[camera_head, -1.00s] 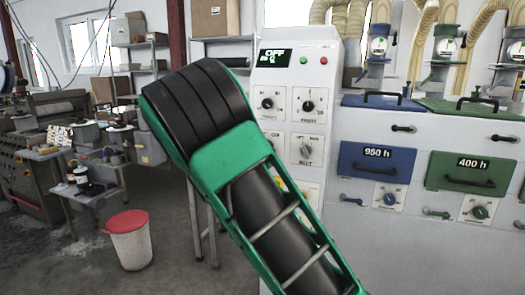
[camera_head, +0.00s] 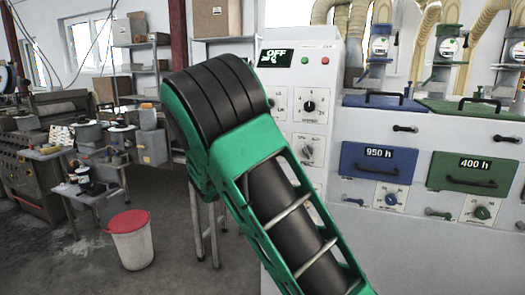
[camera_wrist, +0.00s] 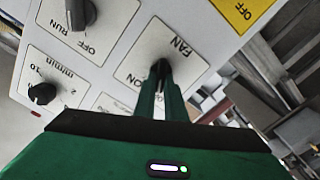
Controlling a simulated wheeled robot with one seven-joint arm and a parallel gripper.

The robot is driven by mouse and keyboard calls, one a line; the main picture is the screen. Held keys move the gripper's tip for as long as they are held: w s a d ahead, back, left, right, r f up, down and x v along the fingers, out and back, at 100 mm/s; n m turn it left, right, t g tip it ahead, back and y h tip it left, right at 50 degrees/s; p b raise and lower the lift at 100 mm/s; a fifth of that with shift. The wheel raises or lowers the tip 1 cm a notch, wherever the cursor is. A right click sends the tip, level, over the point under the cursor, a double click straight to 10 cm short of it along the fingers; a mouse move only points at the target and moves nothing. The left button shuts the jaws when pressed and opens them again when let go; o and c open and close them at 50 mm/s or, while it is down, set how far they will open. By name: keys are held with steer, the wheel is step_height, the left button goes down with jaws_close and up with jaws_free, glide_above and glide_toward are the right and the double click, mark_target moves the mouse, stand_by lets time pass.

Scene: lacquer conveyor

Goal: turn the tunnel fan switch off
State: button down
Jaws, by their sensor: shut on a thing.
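The tunnel fan switch (camera_wrist: 160,68) is a dark knob on a white plate in the wrist view. The plate reads "FAN", and "ON" shows to the left of my fingers. My gripper (camera_wrist: 161,82) has its two green fingertips closed around this knob. The fingers hide part of the knob and plate, so I cannot tell which way the knob points. In the head view my green and black arm hides the switch and my gripper.
A "RUN/OFF" knob (camera_wrist: 80,13) and a "m/min" knob (camera_wrist: 42,93) sit close by on the panel. A yellow label (camera_wrist: 240,10) is at the top. Blue (camera_head: 375,162) and green (camera_head: 468,172) drawers stand right; a red-lidded bin (camera_head: 131,240) stands left on open floor.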

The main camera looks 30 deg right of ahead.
steer(key=shift+w+a, duration=0.1)
steer(key=shift+a, duration=0.05)
steer(key=c, duration=1.8)
jaws_free()
steer(key=v, duration=1)
steer(key=shift+s+a+f, duration=0.1)
steer(key=shift+s+a, duration=0.15)
steer(key=shift+s, duration=0.05)
